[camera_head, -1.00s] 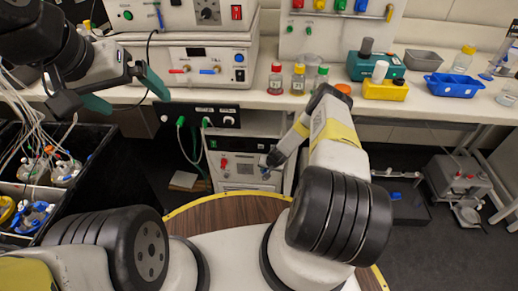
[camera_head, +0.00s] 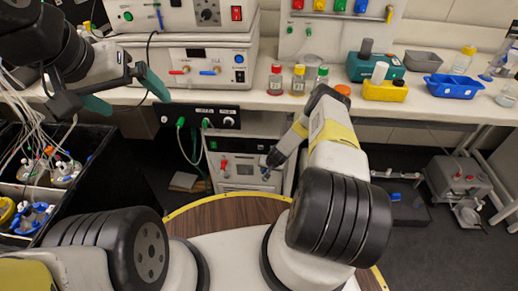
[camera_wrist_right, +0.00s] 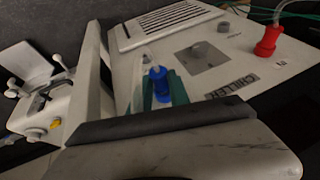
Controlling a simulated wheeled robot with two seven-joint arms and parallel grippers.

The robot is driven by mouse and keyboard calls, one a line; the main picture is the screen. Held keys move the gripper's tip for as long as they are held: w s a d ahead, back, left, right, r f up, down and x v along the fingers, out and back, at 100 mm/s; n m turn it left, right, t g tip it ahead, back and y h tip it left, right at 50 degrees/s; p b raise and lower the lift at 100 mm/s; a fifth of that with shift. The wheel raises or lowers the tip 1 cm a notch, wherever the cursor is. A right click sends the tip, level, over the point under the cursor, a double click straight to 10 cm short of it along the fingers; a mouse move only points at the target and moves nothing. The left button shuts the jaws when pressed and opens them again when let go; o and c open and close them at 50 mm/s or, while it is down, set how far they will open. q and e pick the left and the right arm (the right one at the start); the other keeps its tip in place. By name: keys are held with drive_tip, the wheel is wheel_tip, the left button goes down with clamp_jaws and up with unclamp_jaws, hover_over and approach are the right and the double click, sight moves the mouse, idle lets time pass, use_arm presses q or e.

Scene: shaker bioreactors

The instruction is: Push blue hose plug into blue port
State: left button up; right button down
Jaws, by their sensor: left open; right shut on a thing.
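The blue hose plug (camera_wrist_right: 161,84) is between the teal fingers of my right gripper (camera_wrist_right: 165,90), close to the front of the chiller (camera_wrist_right: 195,60). A pale, clear piece shows at the plug's upper end. The blue port cannot be made out; the plug and fingers cover that area, so I cannot tell whether the plug is in it. In the head view my right gripper (camera_head: 270,166) is at the right part of the chiller front (camera_head: 245,184), small and partly hidden by my arm. My left gripper (camera_head: 125,92) is open and empty at the upper left, in front of the bench.
A red plug (camera_wrist_right: 268,42) with a hose sits on the chiller face, beside a grey knob (camera_wrist_right: 200,49). Green hoses (camera_head: 183,135) hang left of the chiller. Bottles (camera_head: 298,80) stand on the bench above. A black bin with flasks (camera_head: 35,215) is at the left.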

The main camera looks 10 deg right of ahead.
drive_tip(key=shift+w+d, duration=0.15)
drive_tip(key=shift+w, duration=0.25)
drive_tip(key=c, duration=1.1)
unclamp_jaws()
drive_tip(key=shift+c, duration=0.2)
drive_tip(key=a+v, duration=0.1)
drive_tip(key=v, duration=0.6)
drive_tip(key=shift+s+d+r, duration=0.15)
drive_tip(key=shift+d+r, duration=0.25)
drive_tip(key=shift+d, duration=0.15)
